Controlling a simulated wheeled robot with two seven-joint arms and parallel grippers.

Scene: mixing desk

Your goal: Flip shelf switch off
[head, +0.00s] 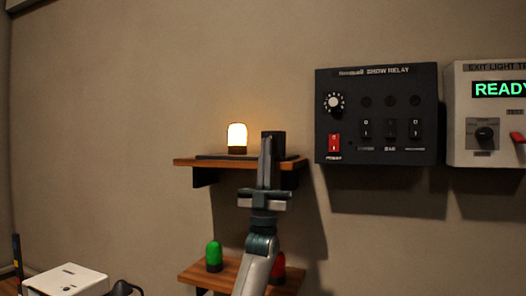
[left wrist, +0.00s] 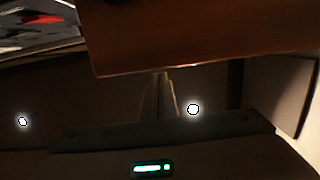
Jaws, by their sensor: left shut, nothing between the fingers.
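An upper wooden shelf (head: 185,162) on the wall carries a lit orange-white lamp (head: 237,137) on a dark base. A dark upright block (head: 279,144), which looks like the shelf switch, stands right of the lamp. My left gripper (head: 266,145) is shut and empty, pointing up in front of the shelf's right part and covering some of the block. I cannot see the switch's lever or whether the fingers touch it. In the left wrist view the shut fingers (left wrist: 160,92) show below a large brown wooden board (left wrist: 190,35), likely the shelf. My right gripper is not in view.
A lower shelf (head: 193,274) holds a green lamp (head: 214,256) and a red lamp (head: 279,265), partly behind my arm. A black relay panel (head: 376,90) and a pale panel reading READY (head: 456,105) hang at right. A white box (head: 65,283) is at bottom left.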

